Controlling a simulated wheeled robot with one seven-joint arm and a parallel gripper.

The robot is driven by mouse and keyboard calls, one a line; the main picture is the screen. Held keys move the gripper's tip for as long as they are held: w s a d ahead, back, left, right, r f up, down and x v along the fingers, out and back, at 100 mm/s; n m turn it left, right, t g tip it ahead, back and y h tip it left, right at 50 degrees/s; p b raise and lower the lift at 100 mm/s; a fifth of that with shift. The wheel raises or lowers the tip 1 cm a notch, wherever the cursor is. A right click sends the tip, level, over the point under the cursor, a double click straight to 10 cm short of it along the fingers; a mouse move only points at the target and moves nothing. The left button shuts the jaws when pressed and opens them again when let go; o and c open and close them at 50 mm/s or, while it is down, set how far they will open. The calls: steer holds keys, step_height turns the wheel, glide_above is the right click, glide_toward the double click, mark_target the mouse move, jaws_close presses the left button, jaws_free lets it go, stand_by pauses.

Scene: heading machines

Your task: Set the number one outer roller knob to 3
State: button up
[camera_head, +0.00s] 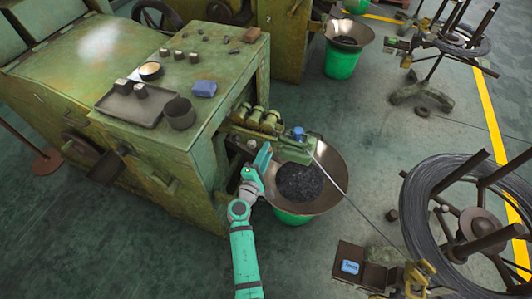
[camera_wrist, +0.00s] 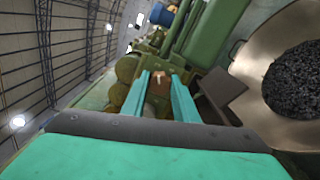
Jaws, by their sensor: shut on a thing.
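My gripper (camera_head: 264,152) is at the front of the near green machine (camera_head: 215,125), beside its roller unit (camera_head: 262,120). In the wrist view, my gripper's two teal fingers (camera_wrist: 160,80) stand on either side of a small brown knob (camera_wrist: 159,85) with a white mark, and are shut on it. The knob's scale and the number it points to cannot be read. In the head view the knob is hidden by my gripper and the green housing.
A wide metal funnel (camera_head: 335,179) over a green bucket is just right of my gripper. A blue knob (camera_head: 298,133) sits on top of the roller housing. A wire runs from there to the coil stand (camera_head: 470,210) at right. A tray (camera_head: 128,108) lies on the machine top.

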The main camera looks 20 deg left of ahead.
steer(key=shift+s+f, duration=0.1)
steer(key=o, duration=1.1)
steer(key=shift+c, duration=0.2)
steer(key=s, duration=1)
steer(key=shift+s+a, duration=0.15)
steer(key=shift+s, duration=0.2)
steer(key=shift+w, duration=0.1)
